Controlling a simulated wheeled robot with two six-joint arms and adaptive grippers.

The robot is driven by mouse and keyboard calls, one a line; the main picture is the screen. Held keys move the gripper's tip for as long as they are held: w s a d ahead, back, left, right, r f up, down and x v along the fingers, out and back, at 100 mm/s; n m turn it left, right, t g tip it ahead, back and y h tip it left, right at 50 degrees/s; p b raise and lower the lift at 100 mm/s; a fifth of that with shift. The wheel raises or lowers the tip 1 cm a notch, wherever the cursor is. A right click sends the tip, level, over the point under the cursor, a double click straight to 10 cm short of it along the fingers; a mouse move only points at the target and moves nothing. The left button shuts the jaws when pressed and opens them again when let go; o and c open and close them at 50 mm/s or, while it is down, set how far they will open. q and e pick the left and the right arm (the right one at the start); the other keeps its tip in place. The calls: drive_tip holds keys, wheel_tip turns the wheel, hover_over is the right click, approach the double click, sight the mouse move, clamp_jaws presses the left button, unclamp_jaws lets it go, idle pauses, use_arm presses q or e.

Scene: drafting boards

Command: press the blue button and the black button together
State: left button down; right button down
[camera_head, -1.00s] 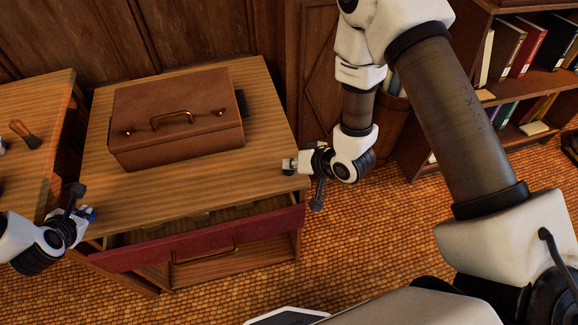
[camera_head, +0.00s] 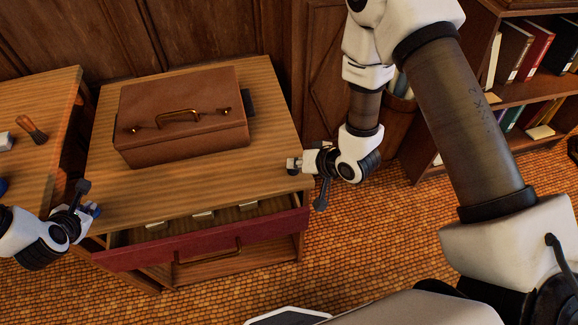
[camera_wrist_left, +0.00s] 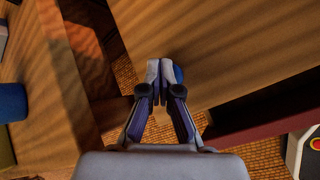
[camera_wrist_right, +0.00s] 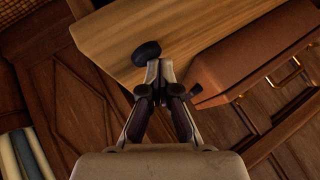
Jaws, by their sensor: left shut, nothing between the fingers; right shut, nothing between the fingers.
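A round black button (camera_wrist_right: 147,50) shows on the wooden cabinet top in the right wrist view, just beyond my right gripper (camera_wrist_right: 158,66). My right gripper (camera_head: 290,164) is shut and empty at the cabinet's right edge; whether it touches the button I cannot tell. A blue piece, apparently the blue button (camera_wrist_left: 178,74), shows beside and partly behind the tips of my left gripper (camera_wrist_left: 158,66), at the cabinet's left edge. My left gripper (camera_head: 93,209) is shut and empty there; contact is unclear.
A brown leather case (camera_head: 180,112) lies on the cabinet top (camera_head: 265,105). The open drawer with a red front (camera_head: 215,240) holds several white items (camera_head: 203,214). Another table (camera_head: 45,95) stands at the left with a brush (camera_head: 32,128). A bookshelf (camera_head: 520,85) is at the right.

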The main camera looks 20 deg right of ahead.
sight(295, 170)
drive_tip(key=shift+r, duration=3.35)
use_arm(q)
drive_tip(key=shift+r+p, duration=0.6)
drive_tip(key=shift+r, duration=0.35)
use_arm(e)
drive_tip(key=shift+r, duration=0.55)
